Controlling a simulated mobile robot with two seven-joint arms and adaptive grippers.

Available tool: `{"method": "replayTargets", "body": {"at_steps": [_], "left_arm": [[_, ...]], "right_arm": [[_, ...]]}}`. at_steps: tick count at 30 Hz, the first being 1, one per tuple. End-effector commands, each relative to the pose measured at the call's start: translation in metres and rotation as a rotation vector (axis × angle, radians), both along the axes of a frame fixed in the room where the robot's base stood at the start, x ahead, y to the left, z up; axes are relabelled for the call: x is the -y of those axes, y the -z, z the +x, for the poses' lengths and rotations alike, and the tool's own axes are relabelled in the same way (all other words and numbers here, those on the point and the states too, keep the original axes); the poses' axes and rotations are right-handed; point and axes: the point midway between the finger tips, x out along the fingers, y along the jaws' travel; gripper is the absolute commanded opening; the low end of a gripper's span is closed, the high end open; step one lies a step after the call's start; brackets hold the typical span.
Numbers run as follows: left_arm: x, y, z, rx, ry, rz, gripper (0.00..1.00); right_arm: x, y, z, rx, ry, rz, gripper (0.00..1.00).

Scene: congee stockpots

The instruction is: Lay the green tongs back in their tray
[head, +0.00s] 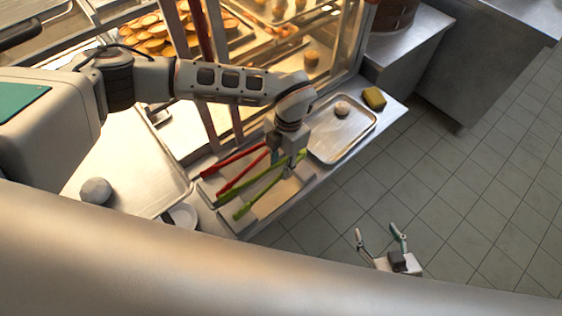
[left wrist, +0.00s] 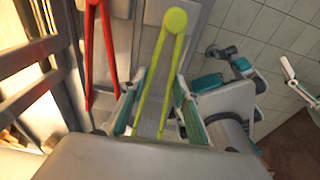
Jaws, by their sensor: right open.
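The green tongs (head: 264,188) slant across a shallow metal tray (head: 262,222), beside the red tongs (head: 243,178). I cannot tell whether they touch its floor. My left gripper (head: 286,168) is over the tongs near their joined end, pointing down. In the left wrist view, the green tongs (left wrist: 159,72) run between the apart fingers of my left gripper (left wrist: 157,112), with a gap at the left finger. Their lower ends are partly hidden there. My right gripper (head: 380,243) is open and empty, away over the floor side of the counter.
A second metal tray (head: 340,140) holds a small round item (head: 342,108); a yellow sponge (head: 374,98) lies beyond it. A grey ball (head: 96,190) sits on the left worktop. A glass food case (head: 340,50) stands behind. The tiled floor (head: 470,190) is clear.

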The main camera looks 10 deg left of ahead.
Motion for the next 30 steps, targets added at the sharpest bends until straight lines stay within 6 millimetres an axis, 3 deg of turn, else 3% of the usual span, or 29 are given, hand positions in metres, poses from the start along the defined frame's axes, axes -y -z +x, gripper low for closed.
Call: {"method": "replayTargets", "body": {"at_steps": [15, 21, 30], "left_arm": [[0.0, 0.049, 0.0, -0.003, 0.0, 0.0, 0.28], [0.0, 0.06, 0.0, -0.002, -0.001, 0.001, 0.28], [0.0, 0.06, 0.0, 0.0, -0.001, 0.0, 0.28]], "right_arm": [[0.001, 0.046, -0.012, -0.035, -0.001, -0.004, 0.61], [0.001, 0.047, -0.011, -0.03, -0.001, -0.006, 0.61], [0.001, 0.043, -0.008, -0.021, 0.0, -0.006, 0.61]]}}
